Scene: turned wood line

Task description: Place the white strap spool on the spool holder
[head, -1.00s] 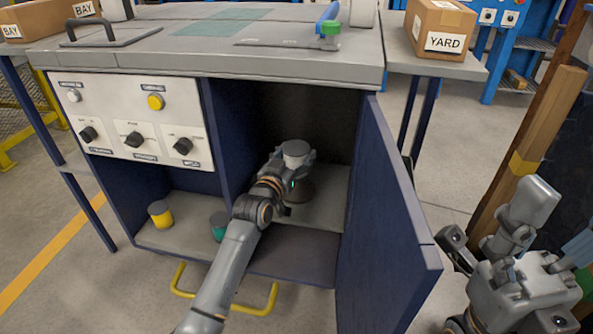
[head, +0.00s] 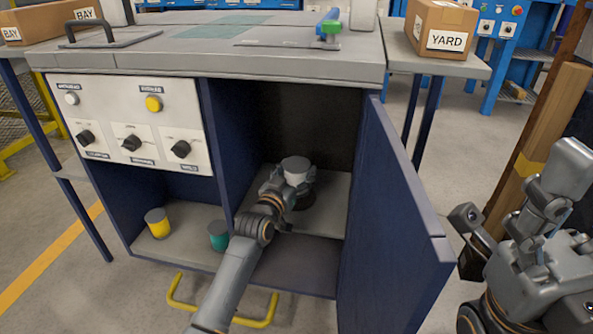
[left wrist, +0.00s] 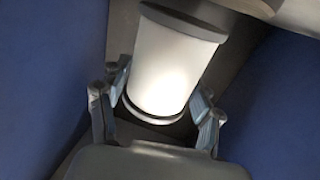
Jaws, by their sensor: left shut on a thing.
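The white strap spool (head: 296,166) is upright inside the open right compartment of the cabinet, with a grey top. My left gripper (head: 291,184) is shut on it from the front. In the left wrist view the spool (left wrist: 176,62) fills the space between the two fingers, with dark flanges at both ends. A dark round shape (head: 304,201) shows low beside and below the spool; it may be the spool holder, and I cannot tell whether the two touch. My right arm (head: 535,265) is at the right, outside the door; its finger opening is unclear.
The cabinet door (head: 390,215) stands open on the right of the compartment. A divider is close on the left. A yellow spool (head: 158,223) and a teal spool (head: 219,236) stand in the left compartment. A yellow handle (head: 225,315) is below.

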